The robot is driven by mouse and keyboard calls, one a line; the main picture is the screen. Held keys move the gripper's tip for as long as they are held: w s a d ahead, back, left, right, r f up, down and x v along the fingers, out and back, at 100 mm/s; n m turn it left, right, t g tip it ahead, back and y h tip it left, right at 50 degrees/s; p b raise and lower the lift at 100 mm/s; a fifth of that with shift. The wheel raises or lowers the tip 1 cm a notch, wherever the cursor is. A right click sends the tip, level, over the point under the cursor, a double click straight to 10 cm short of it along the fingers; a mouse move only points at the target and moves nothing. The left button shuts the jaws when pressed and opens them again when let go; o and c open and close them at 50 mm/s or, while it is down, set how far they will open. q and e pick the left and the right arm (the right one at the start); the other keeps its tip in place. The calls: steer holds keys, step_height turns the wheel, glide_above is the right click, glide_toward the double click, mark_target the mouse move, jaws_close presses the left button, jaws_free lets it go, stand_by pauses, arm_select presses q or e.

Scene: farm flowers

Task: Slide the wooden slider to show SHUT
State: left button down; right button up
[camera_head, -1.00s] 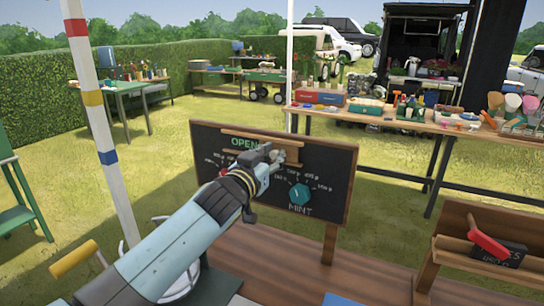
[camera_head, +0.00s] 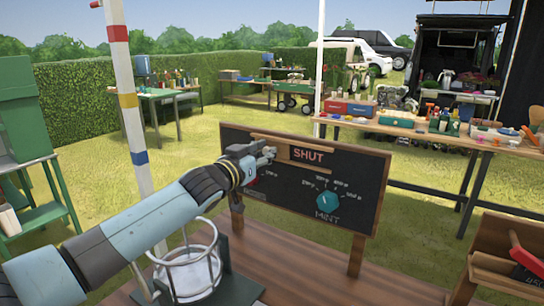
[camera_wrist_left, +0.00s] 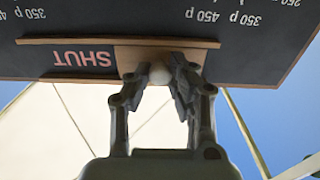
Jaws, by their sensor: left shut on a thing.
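The black price board (camera_head: 345,185) stands upright with two wooden rails near its top. The red word SHUT (camera_head: 309,158) shows between the rails, and it also shows upside down in the left wrist view (camera_wrist_left: 83,59). The wooden slider (camera_wrist_left: 127,61) sits between the rails beside the word, with a pale round knob (camera_wrist_left: 160,74). My left gripper (camera_head: 268,154) is at the board's upper left, its fingers shut on the knob. In the head view the gripper largely hides the slider. My right gripper is not in view.
A teal dial (camera_head: 327,200) is on the board below the word. A white wire-framed container (camera_head: 192,265) stands on the deck in front. A wooden rack (camera_head: 505,245) is at the right. A long table (camera_head: 410,130) with goods stands behind the board.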

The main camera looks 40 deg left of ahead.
arm_select(q)
steer(key=c, duration=1.5)
jaws_free()
steer(key=shift+a, duration=0.1)
steer(key=shift+c, duration=0.2)
steer(key=o, duration=0.4)
steer(key=shift+a, duration=0.2)
steer(key=shift+s+d, duration=0.15)
steer(key=shift+s, duration=0.05)
steer(key=s, duration=1.1)
steer(key=shift+s+d, duration=0.3)
steer(key=shift+s, duration=0.05)
